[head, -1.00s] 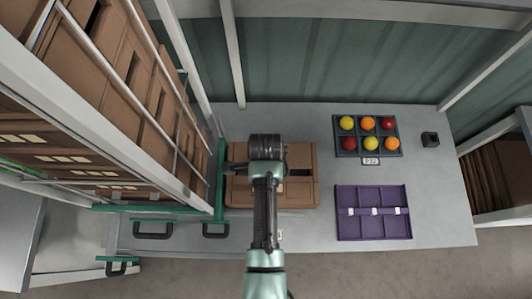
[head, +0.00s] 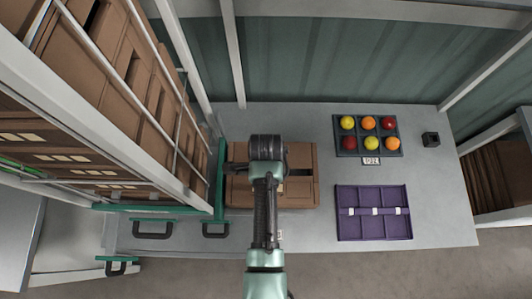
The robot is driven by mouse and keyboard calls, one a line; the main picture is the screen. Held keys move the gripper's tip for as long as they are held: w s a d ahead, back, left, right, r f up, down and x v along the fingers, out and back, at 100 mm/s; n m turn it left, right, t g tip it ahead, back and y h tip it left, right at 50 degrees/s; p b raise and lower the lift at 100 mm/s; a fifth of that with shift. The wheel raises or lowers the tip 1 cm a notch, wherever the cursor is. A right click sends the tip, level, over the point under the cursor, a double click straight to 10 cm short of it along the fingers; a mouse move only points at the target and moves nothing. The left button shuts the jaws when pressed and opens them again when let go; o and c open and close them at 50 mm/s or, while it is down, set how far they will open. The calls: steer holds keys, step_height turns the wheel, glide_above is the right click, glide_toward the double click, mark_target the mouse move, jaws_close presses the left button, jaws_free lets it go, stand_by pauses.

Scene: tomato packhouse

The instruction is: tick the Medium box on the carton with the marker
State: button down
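The brown carton (head: 302,192) lies on the grey table in the head view, left of the middle of the table top. My arm reaches over it from the bottom of the picture and covers much of its middle. The marker and the Medium box cannot be made out. A dark slot and a small pale patch show on the carton just right of my wrist.
On the table (head: 440,205) stand a dark tray (head: 354,135) of red, orange and yellow tomatoes, a purple divided tray (head: 374,224) and a small black block (head: 430,139). A rack (head: 217,180) with brown cartons stands at the left. Bare table lies between carton and trays.

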steer(key=shift+f, duration=0.35)
stand_by(0.4)
steer(key=shift+w+d+b, duration=0.35)
steer(key=shift+w+d, duration=0.05)
stand_by(0.3)
steer(key=shift+s+a+p, duration=0.35)
steer(key=shift+s+a, duration=0.15)
stand_by(0.4)
steer(key=shift+w+d, duration=0.1)
step_height(320, 180, up, 6)
steer(key=p, duration=0.6)
stand_by(0.3)
stand_by(0.4)
